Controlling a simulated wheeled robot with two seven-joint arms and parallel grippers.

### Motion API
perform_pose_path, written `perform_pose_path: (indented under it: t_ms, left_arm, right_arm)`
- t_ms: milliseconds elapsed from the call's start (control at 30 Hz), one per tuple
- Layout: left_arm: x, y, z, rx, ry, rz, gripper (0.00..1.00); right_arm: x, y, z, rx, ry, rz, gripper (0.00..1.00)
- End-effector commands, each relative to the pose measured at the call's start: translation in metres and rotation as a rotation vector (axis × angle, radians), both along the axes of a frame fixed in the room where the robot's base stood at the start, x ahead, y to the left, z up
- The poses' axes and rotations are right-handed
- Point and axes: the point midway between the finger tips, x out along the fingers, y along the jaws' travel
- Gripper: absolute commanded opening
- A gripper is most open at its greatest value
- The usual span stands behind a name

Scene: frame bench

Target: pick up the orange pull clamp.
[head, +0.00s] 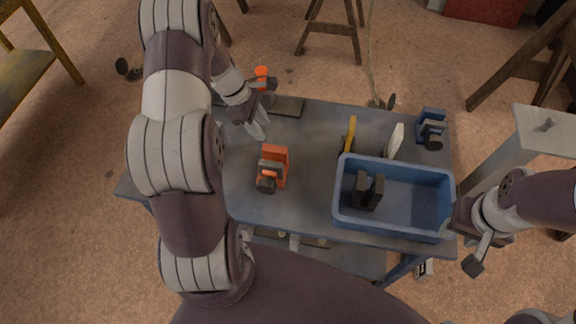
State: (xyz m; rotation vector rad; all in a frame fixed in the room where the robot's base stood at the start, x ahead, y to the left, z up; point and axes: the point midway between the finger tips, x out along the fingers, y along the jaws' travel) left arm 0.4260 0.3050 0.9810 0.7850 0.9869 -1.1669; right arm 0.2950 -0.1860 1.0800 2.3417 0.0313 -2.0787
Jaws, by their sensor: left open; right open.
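An orange clamp (274,160) with a dark round knob stands on the grey table (305,178), left of the blue bin. A second orange piece (262,73) with dark parts shows at the table's back edge, partly hidden by my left arm. I cannot tell from this view which one is the pull clamp. My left gripper (260,128) is open and empty over the back left of the table, behind the nearer orange clamp and apart from it. My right gripper (485,254) is open and empty beyond the table's right edge, beside the bin.
A blue bin (400,228) on the right holds a dark clamp-like piece (368,190). Behind it are a yellow-handled tool (350,132), a white piece (394,142) and a blue clamp (432,128). A dark flat plate (287,106) lies at the back. The table's middle is clear.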

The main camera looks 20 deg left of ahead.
Motion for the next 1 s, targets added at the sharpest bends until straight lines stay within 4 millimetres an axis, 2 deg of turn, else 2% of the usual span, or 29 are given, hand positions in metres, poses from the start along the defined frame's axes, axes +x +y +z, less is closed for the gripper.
perform_pose_path:
  t_ms: [200, 467, 633, 733, 933, 1000]
  left_arm:
    - [0.003, -0.018, -0.042, -0.002, 0.009, 0.005, 0.40]
    - [0.006, -0.033, -0.075, 0.000, 0.007, 0.003, 0.40]
    - [0.008, -0.045, -0.105, 0.001, 0.006, 0.002, 0.40]
    - [0.009, -0.048, -0.113, 0.002, 0.004, 0.002, 0.40]
    - [0.009, -0.048, -0.114, 0.002, 0.003, 0.002, 0.40]
    - [0.009, -0.048, -0.114, 0.002, 0.004, 0.002, 0.18]
  right_arm:
    - [0.000, 0.000, 0.007, 0.000, -0.001, 0.000, 0.43]
    - [0.000, 0.000, 0.015, 0.000, 0.000, 0.000, 0.43]
    - [0.000, 0.000, 0.023, 0.000, -0.001, 0.000, 0.43]
    - [0.000, 0.000, 0.023, 0.000, 0.000, 0.000, 0.43]
    - [0.000, 0.000, 0.022, 0.000, 0.000, 0.000, 0.43]
    - [0.000, 0.000, 0.022, 0.000, 0.000, 0.000, 0.43]
